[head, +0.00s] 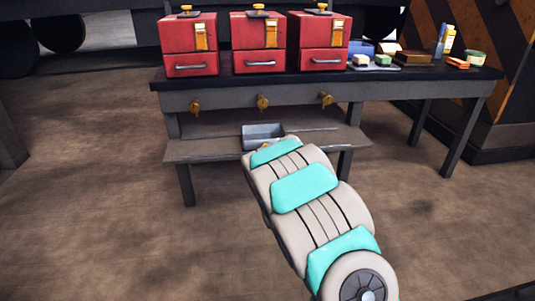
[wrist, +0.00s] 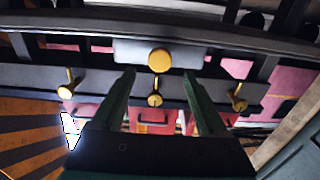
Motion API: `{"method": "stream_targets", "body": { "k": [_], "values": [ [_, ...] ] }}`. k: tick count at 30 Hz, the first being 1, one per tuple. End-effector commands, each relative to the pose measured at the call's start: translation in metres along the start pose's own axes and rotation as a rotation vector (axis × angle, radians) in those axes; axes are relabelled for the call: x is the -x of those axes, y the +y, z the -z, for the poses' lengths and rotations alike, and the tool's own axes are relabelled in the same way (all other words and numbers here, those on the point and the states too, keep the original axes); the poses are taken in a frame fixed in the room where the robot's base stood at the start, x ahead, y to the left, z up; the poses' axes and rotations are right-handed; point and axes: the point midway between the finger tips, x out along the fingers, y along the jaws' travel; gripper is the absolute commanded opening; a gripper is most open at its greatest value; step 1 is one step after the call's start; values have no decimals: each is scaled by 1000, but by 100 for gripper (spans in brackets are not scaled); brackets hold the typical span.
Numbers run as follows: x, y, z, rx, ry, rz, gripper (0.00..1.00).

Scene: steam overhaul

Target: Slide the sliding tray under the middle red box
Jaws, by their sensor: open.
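The sliding tray (head: 263,131) is a grey open-topped tray on the low shelf, below the middle red box (head: 258,43). In the wrist view its grey front (wrist: 130,51) shows a round brass knob (wrist: 159,60). My gripper (wrist: 159,74) is open, with green fingers spread either side of the knob in the picture. I cannot tell whether they touch it. My arm hides the gripper and the tray's near edge in the head view.
The low shelf (head: 205,150) is bare beside the tray. Three brass taps, one of them in the middle (head: 262,103), hang on the bench front. Red boxes stand left (head: 188,45) and right (head: 319,42) on the bench. Small items crowd the bench's right end.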

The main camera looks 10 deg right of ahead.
Motion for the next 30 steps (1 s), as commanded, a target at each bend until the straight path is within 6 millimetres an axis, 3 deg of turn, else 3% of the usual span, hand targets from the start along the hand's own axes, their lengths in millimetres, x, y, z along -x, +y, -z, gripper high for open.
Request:
{"method": "stream_targets", "body": {
  "k": [7,20,25,30],
  "values": [
    [29,0,0,-1,-1,-1,76],
    [32,2,3,-2,-14,-6,76],
    [43,13,18,-5,-129,-44,76],
    [76,28,30,-16,-344,-95,76]
  ]
}}
